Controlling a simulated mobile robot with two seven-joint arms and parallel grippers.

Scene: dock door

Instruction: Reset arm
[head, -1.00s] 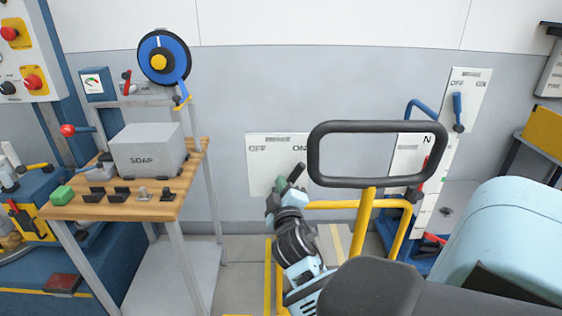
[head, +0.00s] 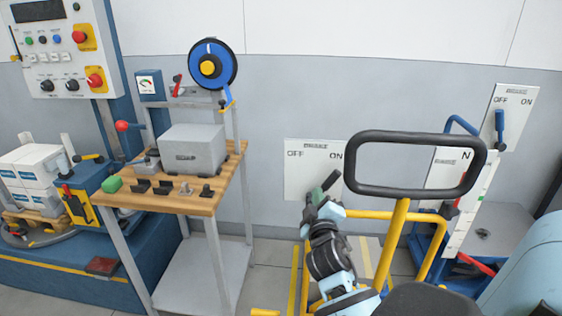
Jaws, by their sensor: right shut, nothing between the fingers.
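My right gripper (head: 323,190) shows in the middle of the head view, at the end of my light-blue and black arm. It is shut, with nothing seen held. It appears in front of a white wall panel (head: 299,178) marked OFF and ON, overlapping its lower right part. I cannot tell whether it touches the panel, and any handle there is hard to separate from the fingers. My left gripper is not in view.
A black loop handle on yellow rails (head: 398,222) stands right of my gripper. Another OFF/ON panel with a blue lever (head: 499,122) is at the right. A wooden-topped bench (head: 218,202) with a grey box (head: 192,150) stands left. A control panel (head: 62,58) is far left.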

